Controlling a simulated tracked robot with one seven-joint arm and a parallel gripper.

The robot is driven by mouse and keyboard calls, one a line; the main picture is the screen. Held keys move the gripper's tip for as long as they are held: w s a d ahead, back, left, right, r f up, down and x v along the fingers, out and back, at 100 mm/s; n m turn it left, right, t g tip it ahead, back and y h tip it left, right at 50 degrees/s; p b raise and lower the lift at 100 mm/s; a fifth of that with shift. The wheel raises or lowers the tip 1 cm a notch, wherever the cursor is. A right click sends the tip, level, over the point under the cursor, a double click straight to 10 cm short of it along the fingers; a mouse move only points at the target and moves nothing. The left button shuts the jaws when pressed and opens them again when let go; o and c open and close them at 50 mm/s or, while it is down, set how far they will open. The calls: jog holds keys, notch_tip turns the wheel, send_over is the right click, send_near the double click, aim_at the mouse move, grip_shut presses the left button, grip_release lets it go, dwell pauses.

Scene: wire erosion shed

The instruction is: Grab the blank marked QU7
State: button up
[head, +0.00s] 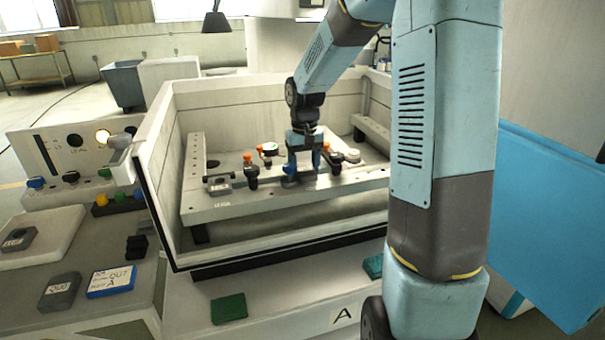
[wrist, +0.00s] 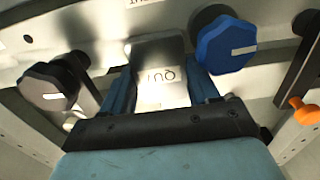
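A dark grey blank (wrist: 158,62) lies between the two fingers of my gripper in the wrist view. Its pale label looks upside down there and appears to read QU7. My gripper (wrist: 160,85) has one blue finger along each side of it, with no clear gap. Whether the fingers press on it cannot be told. In the head view my gripper (head: 305,170) points down at the work frame inside the machine tank (head: 270,235), and its fingers hide the blank. Another grey blank (head: 219,184) lies on the frame's left end.
A blue knob (wrist: 226,44) sits close by the right finger and a dark knob (wrist: 50,85) stands to the left. An orange-tipped clamp (wrist: 305,112) is at the far right. The tank's walls (head: 155,150) rise around the frame. A grey OUB-like block (head: 60,292) and blue OUT A sign (head: 111,282) lie outside.

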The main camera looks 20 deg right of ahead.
jog(key=c, duration=1)
grip_shut()
jog(key=shift+r, duration=0.15)
